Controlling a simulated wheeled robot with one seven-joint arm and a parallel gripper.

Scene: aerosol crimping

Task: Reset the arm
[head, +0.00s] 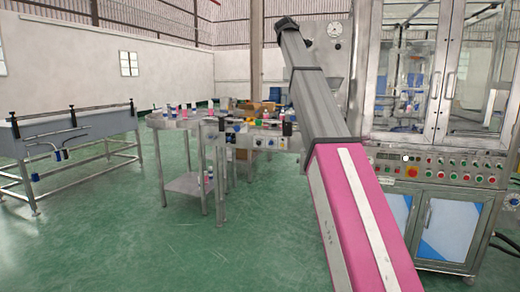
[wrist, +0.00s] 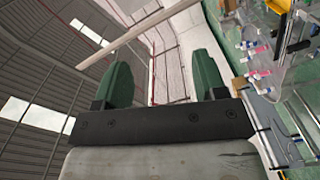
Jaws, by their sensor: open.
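My gripper (wrist: 162,85) shows in the wrist view with two green fingers spread wide apart on a dark crossbar. It is open, with nothing between the fingers but the distant wall and ceiling. In the head view my arm rises from the lower right, pink and then grey, up to the top middle. The gripper itself is not clearly visible in the head view.
A crimping machine (head: 440,170) with glass doors and a button panel stands on the right, close behind my arm. A steel table (head: 180,122) with bottles is at the middle left. A conveyor (head: 75,128) stands far left. Green floor (head: 150,255) is clear in front.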

